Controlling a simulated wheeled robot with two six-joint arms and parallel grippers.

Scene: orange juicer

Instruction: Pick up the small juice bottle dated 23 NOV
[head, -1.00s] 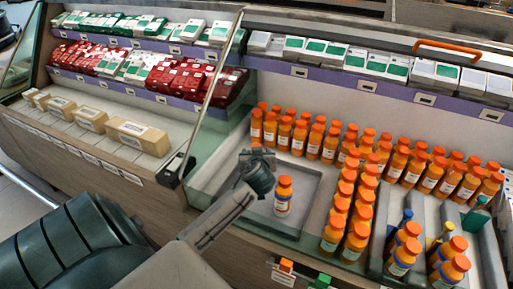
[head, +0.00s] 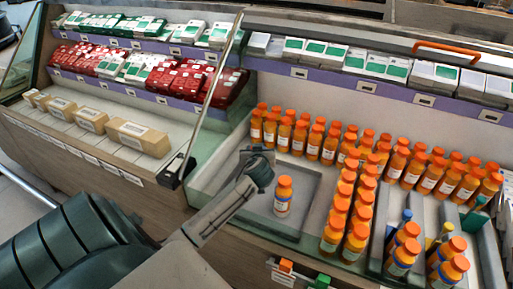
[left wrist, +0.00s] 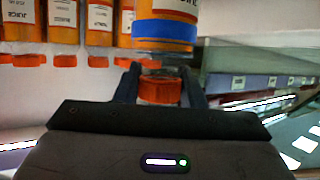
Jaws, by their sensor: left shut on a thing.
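My left gripper (head: 257,153) is over the left end of the juice case. In the left wrist view its fingers (left wrist: 158,88) are shut on the orange cap (left wrist: 160,92) of a bottle, whose body with a blue band (left wrist: 165,31) extends towards the picture's top. The head view does not clearly show this bottle, as the gripper hides it. A lone small juice bottle (head: 283,196) with an orange cap and a pale label stands upright in a tray (head: 308,222), right of the gripper. No date is legible. My right gripper is not in view.
Rows of orange-capped bottles (head: 360,215) stand to the right and behind, close to the gripper. A slanted glass edge (head: 205,108) is to its left. A shelf of boxes (head: 370,63) runs above. The tray around the lone bottle is clear.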

